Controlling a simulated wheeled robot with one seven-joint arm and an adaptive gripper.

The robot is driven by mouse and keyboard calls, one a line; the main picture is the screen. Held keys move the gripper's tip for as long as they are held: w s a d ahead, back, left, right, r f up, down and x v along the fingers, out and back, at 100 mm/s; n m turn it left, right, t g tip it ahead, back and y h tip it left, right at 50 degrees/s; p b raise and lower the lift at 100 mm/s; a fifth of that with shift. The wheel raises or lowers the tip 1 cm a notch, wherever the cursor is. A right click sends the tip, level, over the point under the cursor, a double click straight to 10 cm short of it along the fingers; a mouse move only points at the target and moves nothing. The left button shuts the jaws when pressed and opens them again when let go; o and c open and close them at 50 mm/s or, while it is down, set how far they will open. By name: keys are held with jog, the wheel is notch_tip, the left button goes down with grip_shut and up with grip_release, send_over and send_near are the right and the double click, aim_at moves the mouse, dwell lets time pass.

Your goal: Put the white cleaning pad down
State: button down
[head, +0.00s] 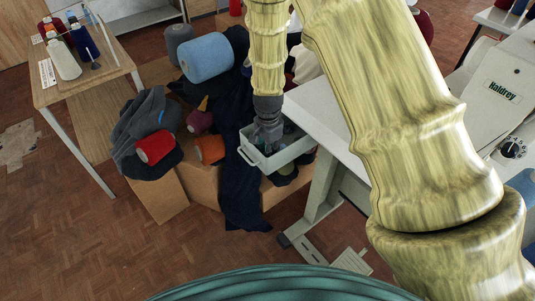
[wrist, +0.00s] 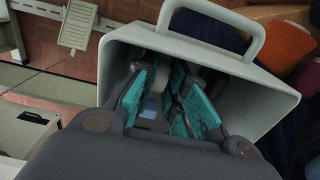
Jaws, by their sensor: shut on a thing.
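My gripper (head: 268,140) reaches down into a pale grey bin (head: 290,155) with a handle on its end. The wrist view shows the gripper's teal-padded fingers (wrist: 168,100) inside the mouth of the bin (wrist: 270,88). The fingers are shut on a small whitish piece, the white cleaning pad (wrist: 152,106), which is mostly hidden between them. I cannot tell whether the pad touches the bin's floor. In the head view the pad is hidden by the gripper and the bin.
A white machine table (head: 325,115) stands right beside the bin. A wooden thread stand (head: 75,85) is farther left.

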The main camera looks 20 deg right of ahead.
jog(key=shift+f, duration=0.9)
jog(key=shift+f, duration=0.1)
jog(key=c, duration=1.5)
grip_release()
jog(key=shift+o, duration=0.2)
notch_tip(320, 180, up, 12)
